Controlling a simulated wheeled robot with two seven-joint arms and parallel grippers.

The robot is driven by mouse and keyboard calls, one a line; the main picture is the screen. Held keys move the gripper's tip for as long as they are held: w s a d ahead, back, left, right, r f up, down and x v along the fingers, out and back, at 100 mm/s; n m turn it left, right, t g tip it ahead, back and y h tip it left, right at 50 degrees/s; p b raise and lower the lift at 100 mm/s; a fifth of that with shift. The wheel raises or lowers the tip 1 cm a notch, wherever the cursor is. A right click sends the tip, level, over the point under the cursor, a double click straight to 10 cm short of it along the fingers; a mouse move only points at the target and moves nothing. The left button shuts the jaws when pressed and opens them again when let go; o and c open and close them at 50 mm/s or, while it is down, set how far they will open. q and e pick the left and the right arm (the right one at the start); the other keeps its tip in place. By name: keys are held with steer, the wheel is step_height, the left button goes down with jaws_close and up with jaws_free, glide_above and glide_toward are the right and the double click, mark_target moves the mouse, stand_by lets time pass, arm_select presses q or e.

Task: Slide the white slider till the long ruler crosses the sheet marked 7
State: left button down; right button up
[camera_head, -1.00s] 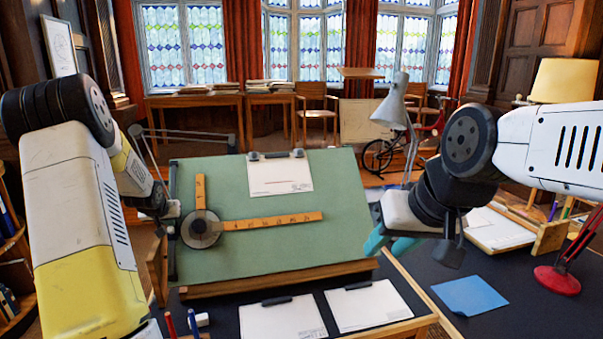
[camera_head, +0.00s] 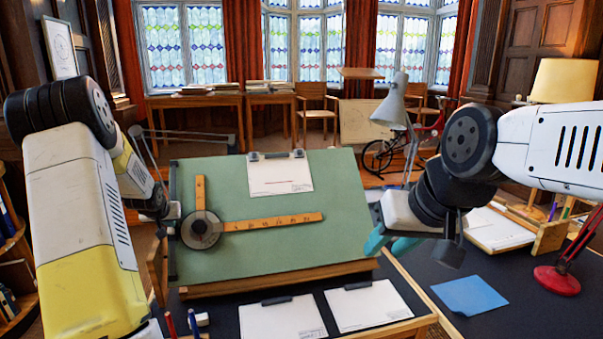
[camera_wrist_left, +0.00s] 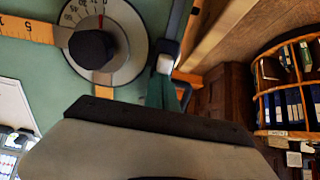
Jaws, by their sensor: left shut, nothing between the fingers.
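The green drafting board (camera_head: 300,245) bears a drafting head (camera_head: 201,230) with a long wooden ruler (camera_head: 272,221) pointing right and a short one pointing up. A sheet (camera_head: 280,177) is clipped at the board's top, above the long ruler and apart from it. I cannot read a 7 on any sheet. In the left wrist view, a small pale piece, seemingly the white slider (camera_wrist_left: 166,63), sits on the rail beside the dial. My left gripper (camera_head: 171,212) is at the board's left edge, shut and empty, close to that piece; contact is unclear. My right gripper (camera_head: 390,244) is open, right of the board.
Two sheets (camera_head: 283,319) (camera_head: 368,306) lie on the dark desk before the board. A blue sheet (camera_head: 469,295) and a red lamp base (camera_head: 557,280) are at the right. Pens (camera_head: 192,322) stand at the front left. A grey lamp (camera_head: 396,100) rises behind the board.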

arm_select(q)
steer(key=shift+s+d+f, duration=0.1)
steer(key=shift+s+f, duration=0.25)
steer(key=shift+f, duration=0.2)
steer(key=shift+r, duration=0.1)
steer(key=shift+w+r, duration=0.45)
steer(key=shift+r, duration=0.05)
steer(key=a+v, duration=0.1)
steer(key=v, duration=0.5)
steer(key=shift+s+d+r, duration=0.25)
steer(key=shift+d+r, duration=0.1)
steer(key=shift+d, duration=0.1)
